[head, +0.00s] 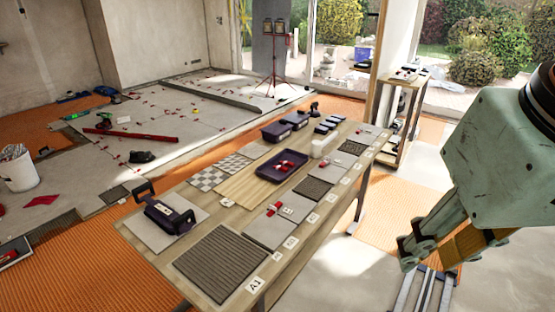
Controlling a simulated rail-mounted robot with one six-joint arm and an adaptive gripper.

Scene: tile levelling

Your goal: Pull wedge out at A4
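The long wooden worktable (232,191) carries a row of tile stations with small white labels along its near edge. The nearest label (255,285) reads A1; the others are too small to read surely, so I cannot tell which is A4. A red wedge (277,208) with a white part lies at the joint between two grey tiles (268,232). A smaller red piece (362,131) shows on the far grey tile. My gripper (422,262) hangs at the right, apart from the table and above the floor. Its fingertips are partly hidden, so its opening is unclear.
A dark tray (265,173) with red pieces sits mid-table. Dark bins (283,129) and a white box (323,145) stand behind it. A black-handled tool (167,215) occupies the left end. A wooden shelf (402,83) stands beyond the far end.

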